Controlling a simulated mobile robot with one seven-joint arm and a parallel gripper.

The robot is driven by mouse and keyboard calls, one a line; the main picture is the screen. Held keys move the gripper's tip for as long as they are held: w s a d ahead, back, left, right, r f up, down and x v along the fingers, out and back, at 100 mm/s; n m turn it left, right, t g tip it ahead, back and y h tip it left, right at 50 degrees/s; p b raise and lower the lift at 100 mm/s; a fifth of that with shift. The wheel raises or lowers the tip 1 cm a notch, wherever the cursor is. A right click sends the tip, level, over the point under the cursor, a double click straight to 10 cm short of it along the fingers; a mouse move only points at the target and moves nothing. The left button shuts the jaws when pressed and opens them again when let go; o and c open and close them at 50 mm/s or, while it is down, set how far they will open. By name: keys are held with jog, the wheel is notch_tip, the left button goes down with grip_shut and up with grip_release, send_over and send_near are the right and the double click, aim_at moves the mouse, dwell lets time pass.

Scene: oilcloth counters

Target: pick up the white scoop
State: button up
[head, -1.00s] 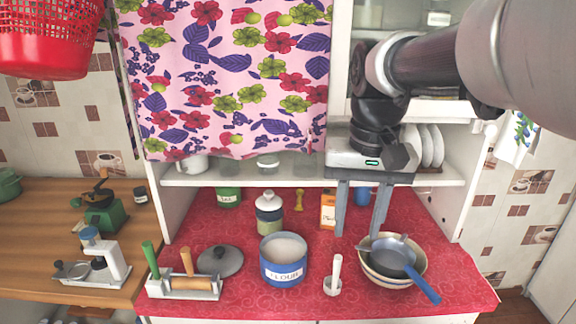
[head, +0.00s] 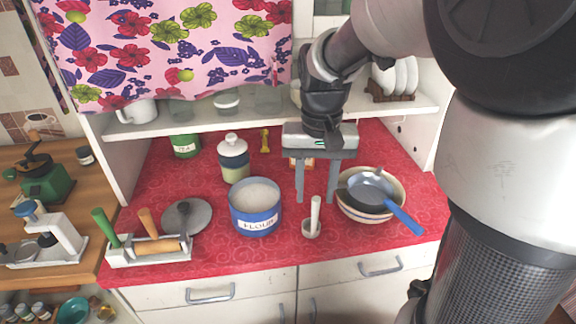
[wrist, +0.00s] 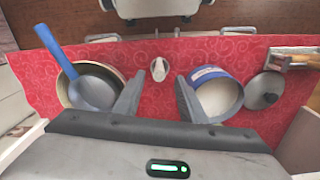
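The white scoop (head: 313,217) appears to be the small white piece with a round cup and an upright handle near the front of the red counter. It also shows in the wrist view (wrist: 159,69), centred ahead of the fingers. My gripper (head: 316,198) points down with its two grey fingers apart and nothing between them. In the head view the fingertips are just behind the scoop, either side of its handle in the picture. Their height above the cloth is hard to tell. In the wrist view (wrist: 160,97) the scoop lies beyond the fingertips, apart from them.
A blue flour pot (head: 256,222) stands left of the scoop. A striped bowl (head: 398,184) with a blue pan (head: 370,190) stands right. A lid (head: 187,217) and a rack with a rolling pin (head: 158,248) are further left. A white shelf (head: 390,110) is behind my gripper.

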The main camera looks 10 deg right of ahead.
aim_at(315, 207)
jog(key=f, duration=0.4)
jog(key=shift+s, duration=0.4)
jog(key=shift+w+f, duration=0.1)
jog(key=shift+f, duration=0.3)
grip_shut()
jog(key=shift+r, duration=0.1)
notch_tip(315, 207, up, 10)
jog(key=shift+f+p, duration=0.1)
jog(key=shift+p, duration=0.3)
